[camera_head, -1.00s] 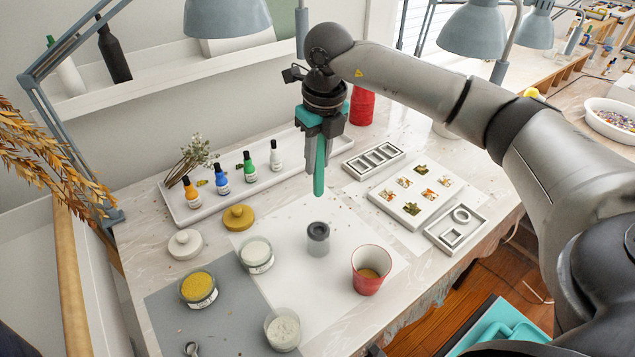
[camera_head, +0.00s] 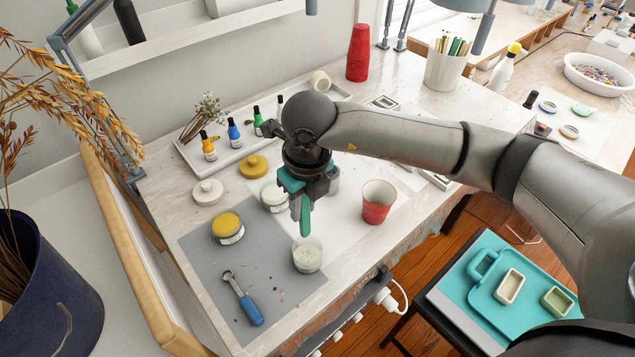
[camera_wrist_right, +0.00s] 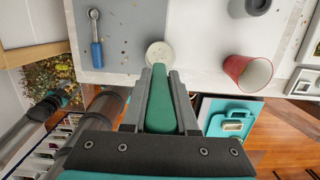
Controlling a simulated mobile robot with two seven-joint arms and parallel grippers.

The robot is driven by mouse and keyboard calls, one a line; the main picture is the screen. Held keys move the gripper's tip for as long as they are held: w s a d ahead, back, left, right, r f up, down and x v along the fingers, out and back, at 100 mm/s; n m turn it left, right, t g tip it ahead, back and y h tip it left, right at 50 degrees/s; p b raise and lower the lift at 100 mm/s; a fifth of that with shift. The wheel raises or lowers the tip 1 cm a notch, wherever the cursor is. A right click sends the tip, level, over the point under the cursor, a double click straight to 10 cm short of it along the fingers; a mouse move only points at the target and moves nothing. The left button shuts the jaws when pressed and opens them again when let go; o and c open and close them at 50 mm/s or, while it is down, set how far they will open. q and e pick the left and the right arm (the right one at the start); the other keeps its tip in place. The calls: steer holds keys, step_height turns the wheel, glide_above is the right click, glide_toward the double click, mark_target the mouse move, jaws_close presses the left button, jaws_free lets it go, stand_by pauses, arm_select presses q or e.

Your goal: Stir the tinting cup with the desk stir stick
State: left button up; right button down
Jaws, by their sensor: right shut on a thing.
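My right gripper (camera_head: 308,192) is shut on a green stir stick (camera_head: 305,218), which points down. The stick also shows between the fingers in the right wrist view (camera_wrist_right: 159,105). Its lower end overlaps the far rim of a clear cup with whitish contents (camera_head: 308,259), on the edge of a grey mat. In the right wrist view this cup (camera_wrist_right: 158,50) is just beyond the stick's tip. I cannot tell whether the tip is inside the cup or only above it. My left gripper is not in the head view.
A red cup (camera_head: 378,203) stands right of the clear cup. A yellow-filled jar (camera_head: 227,231) and a blue-handled scoop (camera_head: 249,307) are on the grey mat (camera_head: 200,258). A whitish jar (camera_head: 273,200) is left of my gripper, and bottles stand in a white tray (camera_head: 205,165) behind.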

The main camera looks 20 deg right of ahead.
mark_target(304, 221)
steer(key=shift+w+f, duration=0.1)
steer(key=shift+f, duration=0.3)
steer(key=shift+d+f+b, duration=0.1)
steer(key=shift+f+b, duration=0.2)
steer(key=shift+b, duration=0.1)
step_height(304, 221, down, 4)
steer(key=shift+r+b, duration=0.2)
steer(key=shift+b, duration=1.05)
arm_select(q)
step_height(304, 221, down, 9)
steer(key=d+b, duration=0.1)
steer(key=b, duration=0.4)
arm_select(e)
step_height(304, 221, down, 6)
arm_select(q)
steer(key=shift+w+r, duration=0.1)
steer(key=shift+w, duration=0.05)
arm_select(e)
steer(key=shift+w, duration=0.1)
